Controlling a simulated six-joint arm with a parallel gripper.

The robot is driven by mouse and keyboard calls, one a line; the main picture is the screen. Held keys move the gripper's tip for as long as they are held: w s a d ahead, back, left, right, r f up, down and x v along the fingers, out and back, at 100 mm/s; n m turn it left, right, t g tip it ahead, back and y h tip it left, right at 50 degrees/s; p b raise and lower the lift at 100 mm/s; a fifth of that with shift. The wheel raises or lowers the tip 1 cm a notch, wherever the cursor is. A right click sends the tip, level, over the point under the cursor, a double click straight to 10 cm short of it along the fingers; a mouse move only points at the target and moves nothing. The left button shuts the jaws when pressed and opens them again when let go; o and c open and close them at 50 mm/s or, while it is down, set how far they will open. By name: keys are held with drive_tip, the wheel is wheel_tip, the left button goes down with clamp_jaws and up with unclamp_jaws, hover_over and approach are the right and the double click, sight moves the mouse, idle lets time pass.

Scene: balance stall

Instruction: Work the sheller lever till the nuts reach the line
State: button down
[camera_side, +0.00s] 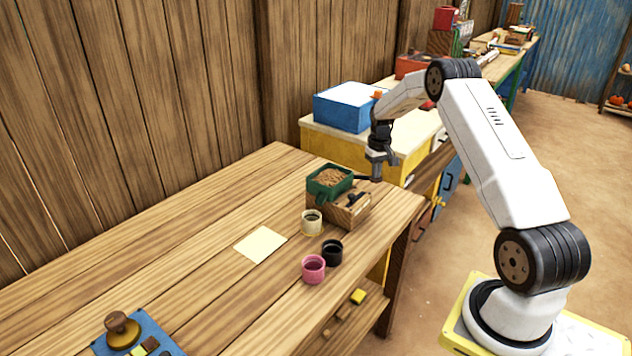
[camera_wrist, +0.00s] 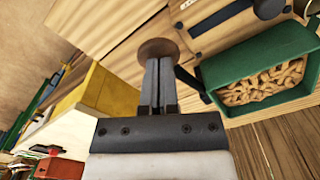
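The sheller is a wooden box (camera_side: 345,213) with a green hopper (camera_side: 328,186) full of brown nuts; the hopper also shows in the wrist view (camera_wrist: 262,52). Its dark lever sticks out toward my gripper and ends in a round brown knob (camera_wrist: 158,48). My gripper (camera_side: 376,178) points down at the lever's end. In the wrist view its fingers (camera_wrist: 158,65) are together, with their tips at the knob. I cannot tell whether they press on it. A cream cup (camera_side: 311,226) stands in front of the sheller. No line on it can be made out.
A black cup (camera_side: 331,254), a pink cup (camera_side: 313,270) and a pale sheet (camera_side: 261,244) are on the wooden table (camera_side: 190,280). A blue tray (camera_side: 140,330) with a knobbed piece is at the near left. A yellow cabinet with a blue box (camera_side: 343,110) stands behind. The table's left is clear.

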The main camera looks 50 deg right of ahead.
drive_tip(key=shift+f, duration=0.2)
drive_tip(key=shift+s+f, duration=0.2)
drive_tip(key=shift+f, duration=0.95)
drive_tip(key=shift+s+f, duration=0.15)
drive_tip(key=shift+f, duration=0.95)
drive_tip(key=shift+r, duration=0.15)
drive_tip(key=shift+w+r, duration=0.2)
drive_tip(key=shift+r, duration=1.6)
drive_tip(key=shift+w+r, duration=0.15)
drive_tip(key=shift+r, duration=1.6)
drive_tip(key=shift+f, duration=0.15)
drive_tip(key=shift+f, duration=0.35)
drive_tip(key=shift+f, duration=0.35)
